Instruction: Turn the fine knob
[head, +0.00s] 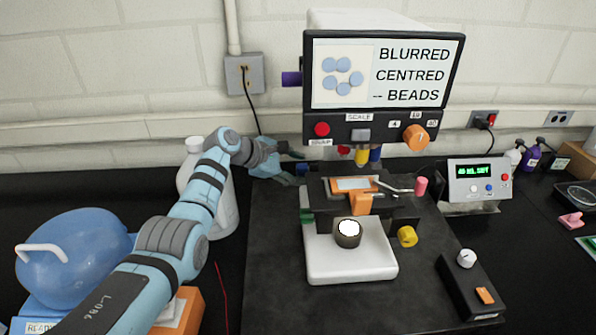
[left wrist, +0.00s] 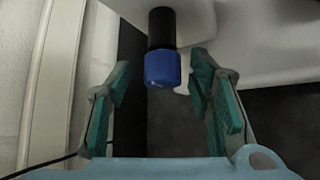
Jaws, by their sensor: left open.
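A blue knob (left wrist: 162,68) on a black shaft shows in the left wrist view, projecting from a pale body. My right gripper is out of view.
The microscope's white base (head: 350,265) stands on a dark mat, with a yellow knob (head: 407,237) at its right. A screen (head: 380,78) reads "BLURRED CENTRED – BEADS". A white bottle (head: 222,200) stands behind my left arm. A control box (head: 475,285) is at front right.

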